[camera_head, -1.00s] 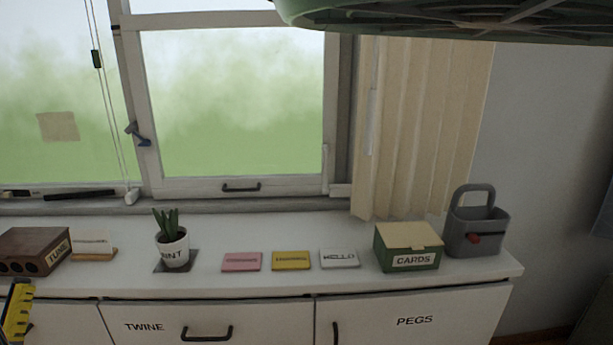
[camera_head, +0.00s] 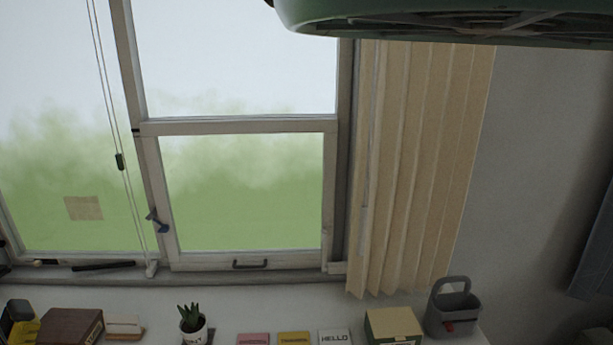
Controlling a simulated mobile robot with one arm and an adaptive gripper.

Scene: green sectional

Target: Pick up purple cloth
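I see no purple cloth in the head view. My gripper is not in view either. The nearest things in colour are a small pink card (camera_head: 253,339) and a yellow card (camera_head: 294,338) on the white counter (camera_head: 225,322) below the window, and neither is a cloth.
On the counter stand a brown box (camera_head: 71,327), a potted plant (camera_head: 192,323), a white card (camera_head: 334,337), a cards box (camera_head: 393,325) and a grey caddy (camera_head: 452,310). Behind are a window (camera_head: 240,190) and a beige curtain (camera_head: 415,170). A green object (camera_head: 430,20) hangs overhead.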

